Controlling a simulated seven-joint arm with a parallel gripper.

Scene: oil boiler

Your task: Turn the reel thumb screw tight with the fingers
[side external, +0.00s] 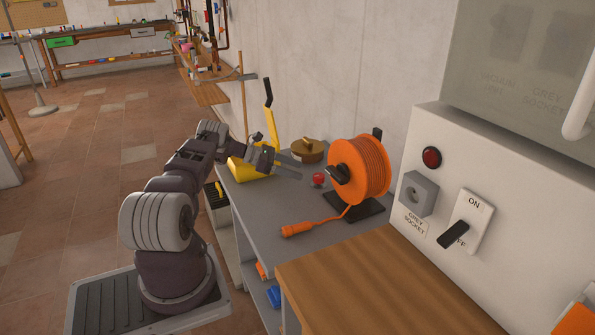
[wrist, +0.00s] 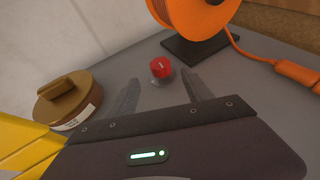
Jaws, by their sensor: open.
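The orange cable reel (side external: 372,168) stands on a black base on the grey bench, and its lower part shows at the top of the wrist view (wrist: 200,18). A black knob (side external: 338,174) sticks out from the reel's near face. A small red knob (side external: 318,179) stands on the bench beside the reel; in the wrist view the red knob (wrist: 160,67) sits on a small grey base. I cannot tell for sure which knob is the thumb screw. My gripper (side external: 298,168) is open and empty, low over the bench. Its fingers (wrist: 160,82) point towards the red knob, apart from it.
A brown round lidded pot (side external: 308,151) stands behind my gripper near the wall. A yellow object with an upright handle (side external: 268,96) is to its left. An orange cable with a plug (side external: 298,229) lies on the bench front. A wooden top (side external: 375,285) and white switch panel are at right.

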